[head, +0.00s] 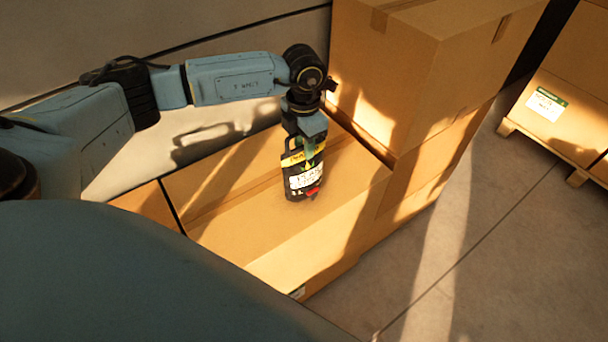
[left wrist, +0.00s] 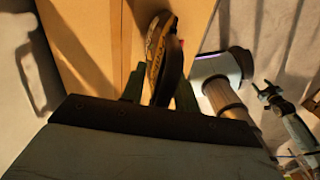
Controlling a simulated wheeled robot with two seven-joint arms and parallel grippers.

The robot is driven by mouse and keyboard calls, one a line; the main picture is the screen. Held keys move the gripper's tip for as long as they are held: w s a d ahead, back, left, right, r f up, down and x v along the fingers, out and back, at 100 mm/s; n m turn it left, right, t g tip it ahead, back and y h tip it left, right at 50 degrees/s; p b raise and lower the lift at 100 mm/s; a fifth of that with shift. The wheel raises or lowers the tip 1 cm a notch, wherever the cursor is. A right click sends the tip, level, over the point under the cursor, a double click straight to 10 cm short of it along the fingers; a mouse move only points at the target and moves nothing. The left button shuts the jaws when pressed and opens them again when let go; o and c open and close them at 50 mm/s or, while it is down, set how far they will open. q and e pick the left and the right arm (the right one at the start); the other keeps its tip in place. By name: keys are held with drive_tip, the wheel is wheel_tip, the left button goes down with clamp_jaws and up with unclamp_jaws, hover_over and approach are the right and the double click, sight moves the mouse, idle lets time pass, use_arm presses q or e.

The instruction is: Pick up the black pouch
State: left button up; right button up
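The black pouch (head: 303,178) has a yellow band, a white label and a small red part. It stands upright on top of a cardboard box (head: 230,215). It also shows edge-on in the left wrist view (left wrist: 166,58). My left gripper (head: 307,155) points down over the pouch's upper part. In the left wrist view its two green fingers (left wrist: 160,88) stand on either side of the pouch, with a small gap on the left side. My right gripper seems to be the small dark claw (left wrist: 268,92) at the right of that view, too small to read.
Taller stacked cartons (head: 430,70) stand just right of and behind the pouch. A pale wall (head: 150,30) runs behind my left arm. Another carton on a pallet (head: 565,100) stands far right. The floor (head: 480,260) at lower right is clear.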

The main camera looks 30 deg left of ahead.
use_arm(q)
clamp_jaws()
idle(1.1)
drive_tip(key=shift+w+r, duration=0.1)
drive_tip(key=shift+r, duration=0.05)
